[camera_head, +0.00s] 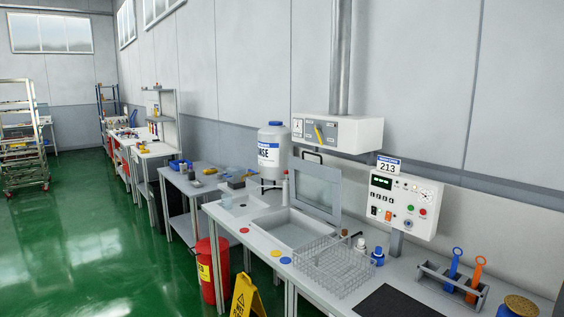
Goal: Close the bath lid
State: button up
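The bath (266,233) is a rectangular basin set into the light grey bench in the middle of the view. Its lid (317,191) is a grey-framed panel with a clear window. The lid stands open, roughly upright, along the wall side of the bath. A small dark handle (312,153) shows at its top edge. My gripper is not in view.
A wire basket (335,264) stands on the bench right of the bath, near the lid. A white rinse tank (273,152) stands behind left. A control box (403,203) and tool rack (453,287) are at right. A red bin (211,270) and yellow sign (246,297) stand on the floor in front.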

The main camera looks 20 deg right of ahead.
aim_at(329, 174)
jog(key=u, duration=0.75)
jog(key=k, duration=0.85)
jog(key=z, duration=1.05)
jog(key=i, duration=1)
